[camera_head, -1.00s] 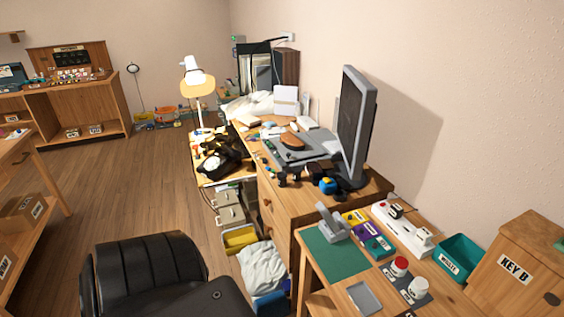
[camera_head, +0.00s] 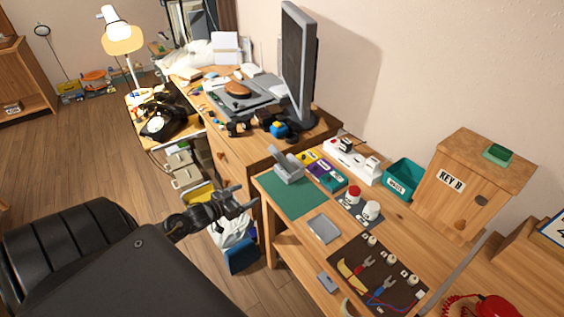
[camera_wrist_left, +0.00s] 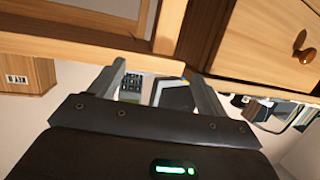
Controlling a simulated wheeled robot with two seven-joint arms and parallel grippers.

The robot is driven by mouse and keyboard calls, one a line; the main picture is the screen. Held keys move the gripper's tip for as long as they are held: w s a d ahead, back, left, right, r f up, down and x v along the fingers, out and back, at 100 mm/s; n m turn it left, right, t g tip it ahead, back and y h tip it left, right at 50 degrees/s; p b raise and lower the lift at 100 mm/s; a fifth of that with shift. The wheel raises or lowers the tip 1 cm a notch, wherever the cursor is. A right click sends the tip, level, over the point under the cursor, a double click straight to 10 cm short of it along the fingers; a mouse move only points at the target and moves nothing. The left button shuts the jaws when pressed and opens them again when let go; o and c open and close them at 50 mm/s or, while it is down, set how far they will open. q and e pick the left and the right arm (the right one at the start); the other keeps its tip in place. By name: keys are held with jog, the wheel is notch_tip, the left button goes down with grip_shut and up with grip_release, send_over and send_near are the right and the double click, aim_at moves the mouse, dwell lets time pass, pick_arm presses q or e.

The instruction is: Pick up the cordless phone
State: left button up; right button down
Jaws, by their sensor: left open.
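The grey cordless phone (camera_head: 287,165) appears to stand tilted in a grey base at the back of the green mat (camera_head: 290,196) on the wooden workbench. My left gripper (camera_head: 247,203) is open and empty, in front of the bench's left edge and lower left of the phone. In the left wrist view, which looks upside down, my open left fingers (camera_wrist_left: 160,88) point towards the bench edge. A small keypad (camera_wrist_left: 131,88) shows between them, probably the phone's, but partly hidden. My right gripper is not in view.
A monitor (camera_head: 299,70) stands behind the phone. A white power strip (camera_head: 352,160), a teal bin (camera_head: 402,179) and a KEY B box (camera_head: 465,190) stand to its right. A black chair (camera_head: 70,240) is at left. A grey tray (camera_head: 323,228) lies in front.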

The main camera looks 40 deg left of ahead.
aim_at(279, 153)
pick_arm(q)
jog(key=w+d+r+m+t+h, duration=0.1)
jog(key=w+r+h, duration=0.1)
jog(key=r, duration=0.5)
jog(key=w+d+r+m+t+h, duration=0.1)
jog(key=d+r+h, duration=0.1)
jog(key=r, duration=0.5)
jog(key=x, duration=0.3)
jog(key=p+x, duration=0.1)
jog(key=x, duration=0.3)
jog(key=p+x, duration=0.1)
jog(key=x, duration=0.2)
jog(key=shift+w+a, duration=0.2)
jog(key=shift+w, duration=0.3)
jog(key=shift+s, duration=0.1)
